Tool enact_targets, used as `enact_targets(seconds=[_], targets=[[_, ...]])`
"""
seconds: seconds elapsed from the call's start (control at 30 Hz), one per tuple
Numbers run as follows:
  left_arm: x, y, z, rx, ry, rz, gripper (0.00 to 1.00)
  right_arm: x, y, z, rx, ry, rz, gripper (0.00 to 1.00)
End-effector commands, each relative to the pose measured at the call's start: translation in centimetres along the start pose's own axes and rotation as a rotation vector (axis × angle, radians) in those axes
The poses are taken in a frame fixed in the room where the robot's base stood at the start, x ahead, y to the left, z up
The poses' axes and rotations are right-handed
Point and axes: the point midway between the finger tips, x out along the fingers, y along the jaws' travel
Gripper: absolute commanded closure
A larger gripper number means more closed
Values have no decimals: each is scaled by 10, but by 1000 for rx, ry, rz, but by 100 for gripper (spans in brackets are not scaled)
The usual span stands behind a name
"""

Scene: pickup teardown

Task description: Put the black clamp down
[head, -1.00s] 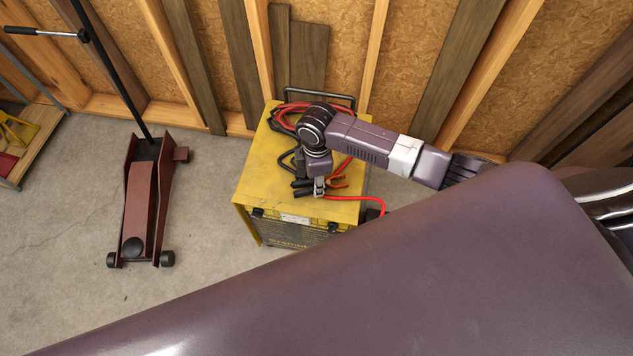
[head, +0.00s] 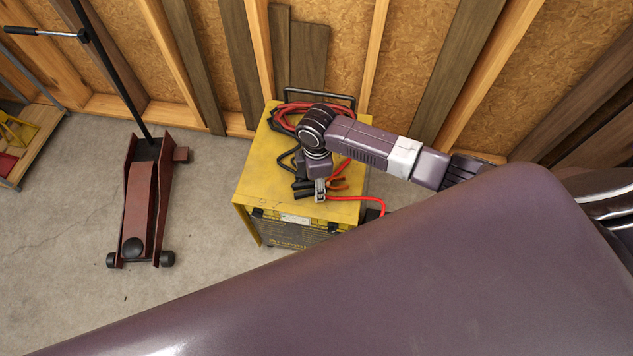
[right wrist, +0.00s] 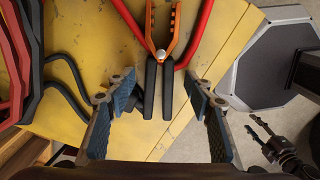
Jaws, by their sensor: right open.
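A clamp with orange jaws and black handles (right wrist: 152,88) lies on the yellow charger's top (head: 252,180). The clamp also shows in the head view (head: 338,184). My right gripper (right wrist: 160,112) is open and empty above the charger, its blue-padded fingers apart on either side of the handles. In the head view my right gripper (head: 320,190) partly covers the clamp. A small dark piece (right wrist: 139,98) shows beside the handles, where a black cable passes behind a finger. I cannot clearly pick out a separate black clamp. What looks like my left gripper (right wrist: 264,135) shows small and dark at lower right.
Red cables (head: 285,112) and black cable loops (right wrist: 62,75) lie on the charger beside its black handle bar (head: 345,97). A red floor jack (head: 138,205) stands left. The wooden stud wall is behind. Floor between jack and charger is clear.

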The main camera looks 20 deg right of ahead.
Motion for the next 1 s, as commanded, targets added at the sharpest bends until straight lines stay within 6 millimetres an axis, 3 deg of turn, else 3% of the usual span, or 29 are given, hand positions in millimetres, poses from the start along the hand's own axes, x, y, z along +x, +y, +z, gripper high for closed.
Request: enact_targets(seconds=[0.4, 0.6, 1.0], targets=[[-10, 0, -1, 0, -1, 0, 60, -81, 2, 0, 0, 2, 5, 52], [-12, 0, -1, 0, -1, 0, 60, -111, 1, -1, 0, 3, 2, 52], [-12, 0, 0, 0, -1, 0, 60, -121, 1, 0, 1, 1, 1, 52]])
